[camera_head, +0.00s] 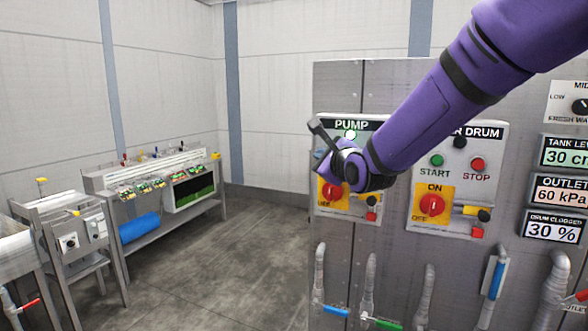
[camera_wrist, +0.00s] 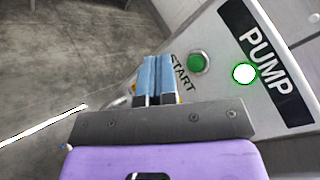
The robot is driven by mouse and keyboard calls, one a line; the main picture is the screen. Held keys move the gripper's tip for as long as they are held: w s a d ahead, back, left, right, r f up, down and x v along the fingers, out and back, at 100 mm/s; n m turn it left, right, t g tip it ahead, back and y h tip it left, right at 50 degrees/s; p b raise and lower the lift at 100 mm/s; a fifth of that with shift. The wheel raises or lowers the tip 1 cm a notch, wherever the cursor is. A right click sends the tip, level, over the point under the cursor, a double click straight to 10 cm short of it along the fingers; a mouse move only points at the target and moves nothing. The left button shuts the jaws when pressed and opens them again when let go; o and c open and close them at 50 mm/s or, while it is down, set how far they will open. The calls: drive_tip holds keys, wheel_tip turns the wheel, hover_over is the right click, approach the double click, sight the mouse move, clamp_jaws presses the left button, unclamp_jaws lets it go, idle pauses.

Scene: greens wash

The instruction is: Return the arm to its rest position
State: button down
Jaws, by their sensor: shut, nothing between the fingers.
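My purple arm reaches in from the upper right of the head view, in front of the control cabinet. In the wrist view my gripper (camera_wrist: 153,80) has its two blue fingers together with nothing between them. It is in front of the PUMP panel (camera_wrist: 215,60), close to the green START button (camera_wrist: 199,63); I cannot tell whether it touches the panel. The white pump lamp (camera_wrist: 244,73) is lit. In the head view the PUMP panel (camera_head: 335,124) is partly hidden by my wrist, and the fingers are hard to make out.
A drum panel (camera_head: 470,135) with START, STOP and a red switch (camera_head: 432,205) stands to the right. Pipes with a blue-handled valve (camera_head: 330,310) and a green one (camera_head: 385,324) are below. A wash bench (camera_head: 150,182) is at left. The floor (camera_head: 250,260) between is clear.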

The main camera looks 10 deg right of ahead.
drive_tip(key=s+d+f+n+g+h, duration=0.1)
drive_tip(key=s+n+g, duration=0.3)
drive_tip(key=s+n, duration=0.4)
drive_tip(key=s+d+f+n+g+h, duration=0.1)
drive_tip(key=s+d+n+g, duration=0.3)
drive_tip(key=s+n, duration=0.4)
drive_tip(key=s+d+f+n+g+h, duration=0.1)
drive_tip(key=s+n, duration=0.7)
drive_tip(key=s, duration=1.1)
drive_tip(key=d+f+g, duration=0.1)
drive_tip(key=d+g, duration=0.1)
drive_tip(key=shift+s+g, duration=0.35)
drive_tip(key=shift+g, duration=0.05)
drive_tip(key=shift+d, duration=0.1)
